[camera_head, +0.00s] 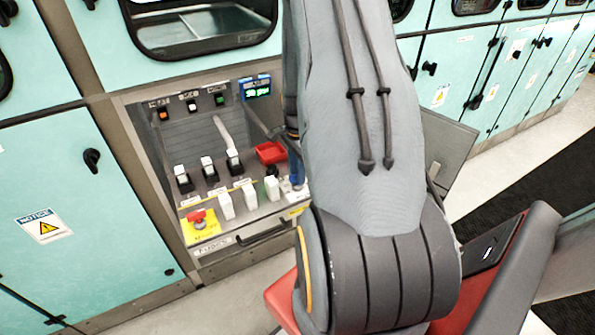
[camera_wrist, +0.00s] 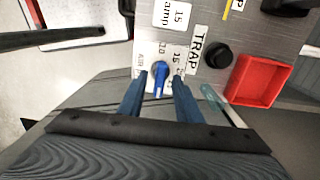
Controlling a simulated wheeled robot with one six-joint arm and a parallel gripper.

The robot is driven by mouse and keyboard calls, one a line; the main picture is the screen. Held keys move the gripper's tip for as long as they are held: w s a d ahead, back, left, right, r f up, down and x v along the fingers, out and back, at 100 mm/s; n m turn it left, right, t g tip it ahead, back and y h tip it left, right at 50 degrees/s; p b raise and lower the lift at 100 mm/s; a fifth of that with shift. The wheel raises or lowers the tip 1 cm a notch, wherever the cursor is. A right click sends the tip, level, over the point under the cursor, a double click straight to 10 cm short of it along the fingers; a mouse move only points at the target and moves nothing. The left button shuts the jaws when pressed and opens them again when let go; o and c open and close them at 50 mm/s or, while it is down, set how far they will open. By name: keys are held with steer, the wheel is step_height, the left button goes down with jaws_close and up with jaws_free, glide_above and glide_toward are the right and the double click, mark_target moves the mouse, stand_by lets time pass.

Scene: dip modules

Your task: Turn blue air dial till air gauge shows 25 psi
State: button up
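The blue air dial (camera_wrist: 159,79) shows in the wrist view on a grey panel, with printed numbers including 10 and 15 around it. My gripper (camera_wrist: 160,83) has its two blue fingers on either side of the dial, with visible gaps, so it is open and does not appear to grip it. In the head view my gripper (camera_head: 296,168) is partly hidden behind my arm, at the panel's right side, and the dial cannot be made out. A small display in a blue frame (camera_head: 256,88), perhaps the air gauge, shows green digits too small to read.
Near the dial are a black knob (camera_wrist: 217,54) and a red tray (camera_wrist: 259,80). The panel also carries several white-topped switches (camera_head: 207,166) and a red emergency button (camera_head: 197,216) on yellow. Teal cabinets (camera_head: 75,185) stand around it.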

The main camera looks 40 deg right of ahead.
jaws_close()
steer(key=n, duration=0.4)
steer(key=shift+n+p, duration=0.3)
steer(key=shift+p, duration=0.05)
steer(key=shift+n, duration=2)
steer(key=shift+p, duration=0.3)
jaws_free()
